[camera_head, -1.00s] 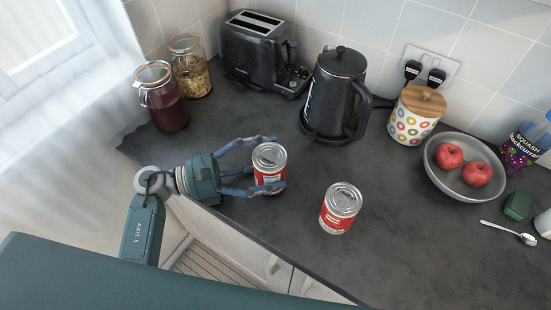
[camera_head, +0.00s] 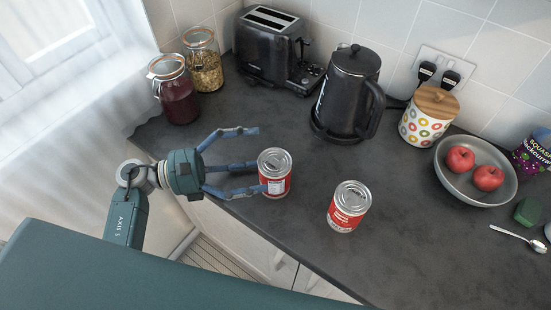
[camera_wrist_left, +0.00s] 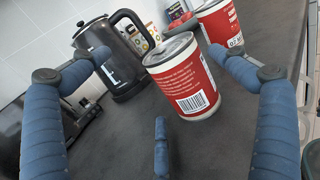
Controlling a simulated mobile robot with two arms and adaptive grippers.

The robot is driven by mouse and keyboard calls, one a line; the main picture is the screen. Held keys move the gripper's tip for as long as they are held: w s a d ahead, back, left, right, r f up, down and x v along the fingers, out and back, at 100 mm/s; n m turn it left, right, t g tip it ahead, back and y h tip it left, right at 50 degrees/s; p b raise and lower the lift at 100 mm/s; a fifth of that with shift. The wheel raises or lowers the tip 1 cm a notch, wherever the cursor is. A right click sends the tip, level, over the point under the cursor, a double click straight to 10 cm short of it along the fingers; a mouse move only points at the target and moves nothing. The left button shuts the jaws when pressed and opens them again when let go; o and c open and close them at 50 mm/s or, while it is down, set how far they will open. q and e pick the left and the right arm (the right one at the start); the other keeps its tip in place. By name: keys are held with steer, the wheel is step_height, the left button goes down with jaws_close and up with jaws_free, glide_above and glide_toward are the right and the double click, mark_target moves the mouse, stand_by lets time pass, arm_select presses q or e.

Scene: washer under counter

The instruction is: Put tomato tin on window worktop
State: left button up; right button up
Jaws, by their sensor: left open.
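Two red and white tins with silver lids stand upright on the dark worktop (camera_head: 300,225); I cannot read which is the tomato tin. The nearer tin (camera_head: 276,176) is just in front of the fingertips of my left gripper (camera_head: 257,160), close to the worktop's front edge. The left gripper is open and empty, its fingers spread. In the left wrist view this tin (camera_wrist_left: 183,78) stands beyond the fingers, barcode facing me. The other tin (camera_head: 348,207) stands to its right, and behind it in the left wrist view (camera_wrist_left: 222,24). My right gripper is out of view.
A window (camera_head: 45,35) with a sheer curtain is at the left. Two glass jars (camera_head: 177,95), a toaster (camera_head: 272,50), a kettle (camera_head: 345,95) and a patterned canister (camera_head: 424,122) stand along the back. A bowl (camera_head: 455,185) of apples and a spoon (camera_head: 515,236) are at the right.

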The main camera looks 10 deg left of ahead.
arm_select(q)
steer(key=b+v, duration=0.1)
steer(key=v, duration=0.4)
steer(key=shift+s+a+f, duration=0.1)
steer(key=shift+a+f, duration=0.05)
steer(key=shift+a, duration=0.05)
steer(key=shift+s+a+b, duration=0.15)
steer(key=shift+a+b, duration=0.15)
steer(key=shift+b, duration=0.1)
steer(key=shift+s+a+r, duration=0.15)
steer(key=shift+a+r, duration=0.05)
steer(key=shift+a, duration=0.15)
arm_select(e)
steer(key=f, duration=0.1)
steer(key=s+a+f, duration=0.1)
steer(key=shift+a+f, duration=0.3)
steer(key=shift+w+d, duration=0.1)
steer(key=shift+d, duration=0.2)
